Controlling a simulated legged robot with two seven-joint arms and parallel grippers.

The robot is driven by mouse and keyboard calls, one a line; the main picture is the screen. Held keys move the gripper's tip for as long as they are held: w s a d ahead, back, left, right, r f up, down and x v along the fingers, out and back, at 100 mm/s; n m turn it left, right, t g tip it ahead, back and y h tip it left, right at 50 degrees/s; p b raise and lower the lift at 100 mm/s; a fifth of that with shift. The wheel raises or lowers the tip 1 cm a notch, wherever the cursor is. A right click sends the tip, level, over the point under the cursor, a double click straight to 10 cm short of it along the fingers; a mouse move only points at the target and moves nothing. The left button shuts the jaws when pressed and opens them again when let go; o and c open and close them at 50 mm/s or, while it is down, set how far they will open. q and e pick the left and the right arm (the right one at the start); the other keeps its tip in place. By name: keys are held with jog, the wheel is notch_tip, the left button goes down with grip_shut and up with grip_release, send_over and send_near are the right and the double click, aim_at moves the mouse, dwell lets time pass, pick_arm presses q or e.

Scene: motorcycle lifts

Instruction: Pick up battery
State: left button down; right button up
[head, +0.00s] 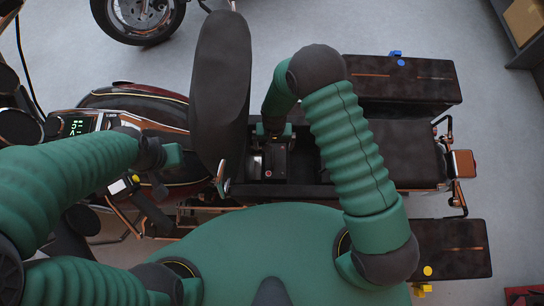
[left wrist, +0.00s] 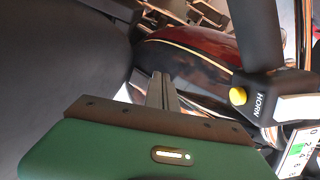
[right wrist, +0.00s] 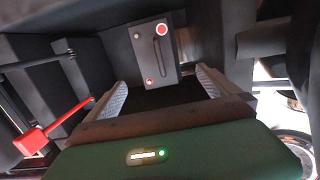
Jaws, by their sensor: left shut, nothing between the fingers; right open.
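The battery (head: 279,160) is a dark box in the open bay under the raised seat (head: 221,85). In the right wrist view the battery (right wrist: 153,52) shows a handle slot and two red round terminals on its face. My right gripper (head: 274,133) reaches down into the bay. Its fingers (right wrist: 160,82) are open, one on each side of the near end of the battery, with nothing held; whether they touch it I cannot tell. My left gripper (head: 178,155) is shut and empty beside the raised seat; its fingers (left wrist: 163,92) show together in the left wrist view.
A red lever (right wrist: 38,137) shows left of the bay. A handlebar grip with a yellow horn button (left wrist: 238,96) is close to my left gripper. Dark side cases (head: 405,80) flank the rear seat (head: 400,150). The floor beyond is mostly clear.

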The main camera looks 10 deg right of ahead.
aim_at(276, 159)
jog(key=f, duration=0.9)
jog(key=shift+w+d, duration=0.2)
jog(key=shift+w, duration=0.15)
jog(key=f, duration=0.1)
jog(key=s+f, duration=0.1)
jog(key=f, duration=0.3)
jog(key=shift+s+d, duration=0.15)
jog(key=shift+s, duration=0.1)
jog(key=shift+w+f, duration=0.15)
jog(key=shift+f, duration=0.1)
jog(key=shift+r, duration=0.1)
jog(key=c, duration=2)
pick_arm(q)
jog(key=shift+w+d+f, duration=0.1)
jog(key=shift+w+f, duration=0.05)
jog(key=shift+w, duration=0.1)
pick_arm(e)
jog(key=shift+r, duration=0.1)
jog(key=shift+c, duration=0.3)
